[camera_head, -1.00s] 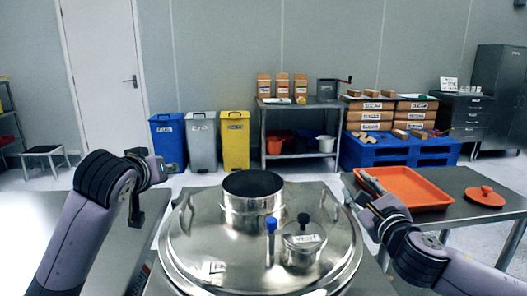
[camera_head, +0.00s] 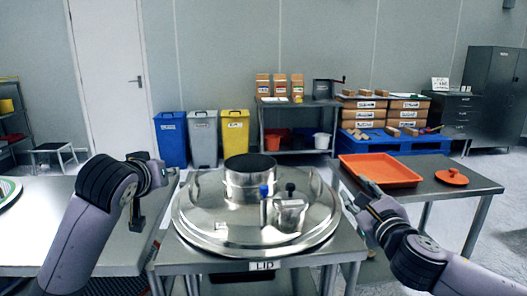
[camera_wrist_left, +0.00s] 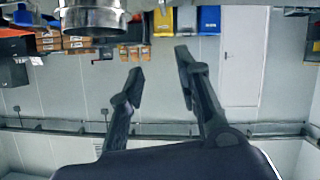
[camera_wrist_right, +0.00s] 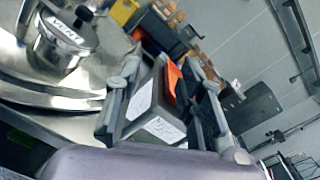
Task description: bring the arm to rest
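My left gripper (camera_wrist_left: 158,62) is raised at the left in the head view, left of the steel lid. In its wrist view the two fingers stand apart with nothing between them. My right gripper (camera_head: 364,190) is at the right of the lid, in front of the orange tray in the head view. The round steel lid (camera_head: 208,232) lies on a table marked LID (camera_head: 265,266). It carries a collar (camera_head: 250,181), a blue-topped piece and a VENT piece (camera_wrist_right: 62,38).
The orange tray (camera_head: 395,175) and an orange cover (camera_head: 452,177) are on the right table (camera_head: 475,185). Another steel table (camera_head: 60,250) stands at the left. Bins (camera_head: 203,138), a shelf of boxes and blue pallets (camera_head: 400,142) line the back wall.

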